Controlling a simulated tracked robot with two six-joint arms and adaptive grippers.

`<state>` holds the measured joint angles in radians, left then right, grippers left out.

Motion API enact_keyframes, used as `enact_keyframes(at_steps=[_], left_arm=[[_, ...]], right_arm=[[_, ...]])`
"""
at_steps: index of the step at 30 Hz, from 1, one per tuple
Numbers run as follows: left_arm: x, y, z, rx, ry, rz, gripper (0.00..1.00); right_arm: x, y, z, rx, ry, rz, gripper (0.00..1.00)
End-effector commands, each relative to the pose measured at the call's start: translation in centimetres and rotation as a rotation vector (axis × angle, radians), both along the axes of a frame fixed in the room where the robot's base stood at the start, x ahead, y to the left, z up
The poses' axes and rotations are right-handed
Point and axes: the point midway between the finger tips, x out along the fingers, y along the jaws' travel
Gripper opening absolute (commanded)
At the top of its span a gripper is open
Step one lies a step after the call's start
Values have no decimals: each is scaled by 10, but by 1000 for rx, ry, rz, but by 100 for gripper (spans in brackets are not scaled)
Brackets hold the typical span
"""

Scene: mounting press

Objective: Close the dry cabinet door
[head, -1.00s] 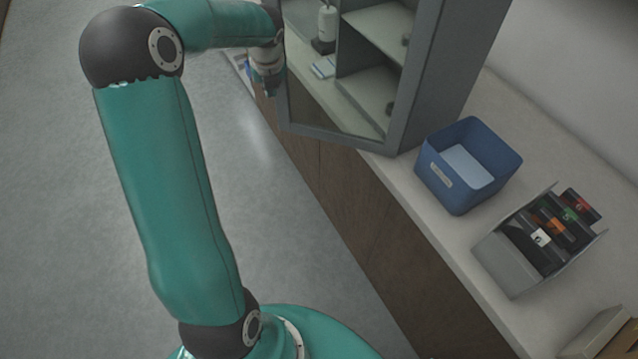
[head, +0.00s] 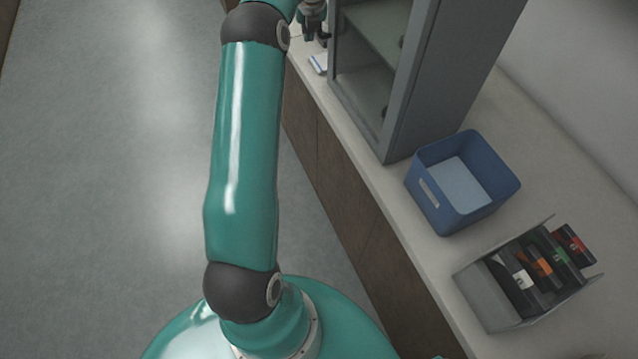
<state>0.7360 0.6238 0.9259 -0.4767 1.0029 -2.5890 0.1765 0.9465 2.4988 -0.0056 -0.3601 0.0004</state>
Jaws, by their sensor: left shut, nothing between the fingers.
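The dry cabinet (head: 455,70) is a tall grey box on the counter, its upper part cut off by the frame. Its glass door (head: 368,75) lies along the cabinet front, with shelves showing dimly through it. It looks flush or nearly so; I cannot tell whether a small gap remains. My left gripper (head: 316,38) is shut and empty, just left of the door's far edge at the top of the view. I cannot tell whether it touches the door. My right gripper is not in view.
A grey holder (head: 490,300) with several dark, colour-labelled packs is nearer. A small pale item (head: 319,63) lies by the gripper. The floor at left is clear.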

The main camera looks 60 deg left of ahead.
Motion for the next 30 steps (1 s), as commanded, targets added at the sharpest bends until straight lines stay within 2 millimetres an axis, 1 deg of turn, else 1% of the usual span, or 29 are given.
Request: enact_keyframes(at_steps=[3,12,20,23,29,30], left_arm=[[1,2,0,-1,1,4,0],[8,-2,0,0,-1,-3,0],[9,-3,0,-1,-3,-5,0],[6,-5,-2,-2,-3,-8,0],[-6,-10,-6,0,1,-20,0],[-8,-11,-2,2,-1,-23,0]], right_arm=[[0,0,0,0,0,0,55],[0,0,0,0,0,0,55],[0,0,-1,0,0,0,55],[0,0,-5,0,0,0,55],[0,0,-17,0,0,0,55],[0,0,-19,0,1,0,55]])
